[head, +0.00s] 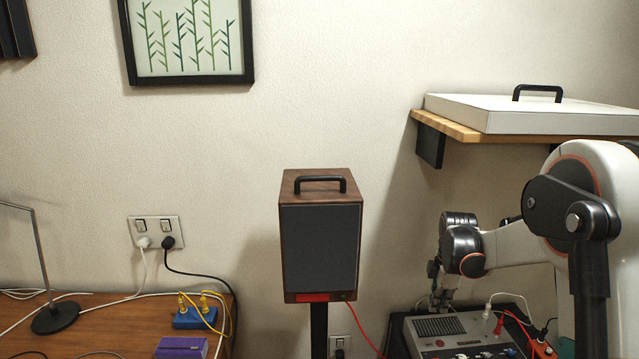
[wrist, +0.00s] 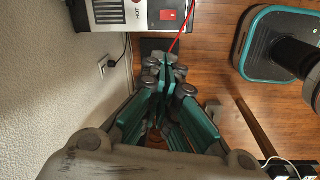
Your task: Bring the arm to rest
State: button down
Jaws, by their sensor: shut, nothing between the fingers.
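My arm (head: 587,195) reaches in from the right in the head view, bent at its elbow, with its forearm running left. My gripper (head: 440,301) hangs from the arm's end and points down. In the head view it overlaps the back left part of a grey control box; I cannot tell whether they touch. In the wrist view my gripper (wrist: 165,72) has its teal and grey fingers together, with nothing between them.
The grey control box (head: 462,326) has cables plugged in. A brown speaker-like box (head: 320,245) stands left of my gripper. A wooden shelf (head: 455,130) bears a white case (head: 550,113) above the forearm. In the wrist view, a box marked HOT (wrist: 140,16) lies beyond the fingertips.

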jog(key=s+a+r+m+t, duration=0.2)
jog(key=s+a+r+m, duration=0.2)
jog(key=s+r, duration=0.35)
jog(key=s+a+r+m+t, duration=0.1)
jog(key=s+a+r+m, duration=0.3)
jog(key=s+r, duration=0.35)
jog(key=s+a+m+t, duration=0.1)
jog(key=s+m, duration=0.3)
jog(key=s, duration=0.4)
jog(key=s+a+m+t, duration=0.2)
jog(key=s+a+m, duration=0.1)
jog(key=s, duration=0.5)
jog(key=shift+a+r+m, duration=0.15)
jog(key=shift+a+m, duration=0.25)
jog(key=shift+a, duration=0.2)
jog(key=shift+a, duration=0.15)
